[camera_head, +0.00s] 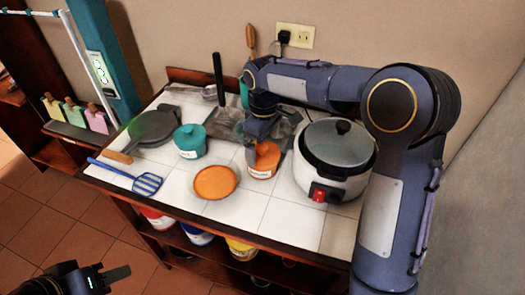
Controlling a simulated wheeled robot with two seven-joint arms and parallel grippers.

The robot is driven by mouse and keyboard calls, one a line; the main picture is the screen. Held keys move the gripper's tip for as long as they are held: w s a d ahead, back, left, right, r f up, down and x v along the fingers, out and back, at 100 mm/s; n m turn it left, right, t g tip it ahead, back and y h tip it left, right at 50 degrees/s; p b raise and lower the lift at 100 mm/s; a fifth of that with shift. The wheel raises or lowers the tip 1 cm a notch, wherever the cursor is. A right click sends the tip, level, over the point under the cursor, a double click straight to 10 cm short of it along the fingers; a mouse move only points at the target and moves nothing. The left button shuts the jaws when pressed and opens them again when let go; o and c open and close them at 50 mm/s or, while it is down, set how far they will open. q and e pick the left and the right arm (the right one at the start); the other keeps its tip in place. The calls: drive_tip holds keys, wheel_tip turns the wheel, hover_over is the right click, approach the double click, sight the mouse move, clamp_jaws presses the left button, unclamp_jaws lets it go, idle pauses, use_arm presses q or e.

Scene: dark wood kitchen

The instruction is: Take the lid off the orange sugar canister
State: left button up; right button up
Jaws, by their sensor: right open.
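The orange sugar canister (263,164) stands upright on the white tiled counter, with a pale label on its front. My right gripper (261,141) comes down from above, open, with its fingers at the canister's top. The gripper hides much of that top, so I cannot tell how the lid sits or whether the fingers touch it. A flat round orange disc (216,182) lies on the tiles just left of the canister. My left gripper (116,276) is low at the bottom left, away from the counter, and its opening is unclear.
A rice cooker (335,170) stands close on the canister's right. A teal canister (190,141), a dark pan (155,124) and a blue slotted spatula (146,184) are to the left. The front tiles are clear. Several containers stand on the shelf below.

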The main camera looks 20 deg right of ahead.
drive_tip(key=shift+f, duration=0.95)
drive_tip(key=shift+c, duration=0.3)
drive_tip(key=c, duration=0.6)
drive_tip(key=shift+r, duration=0.1)
drive_tip(key=shift+c, duration=0.2)
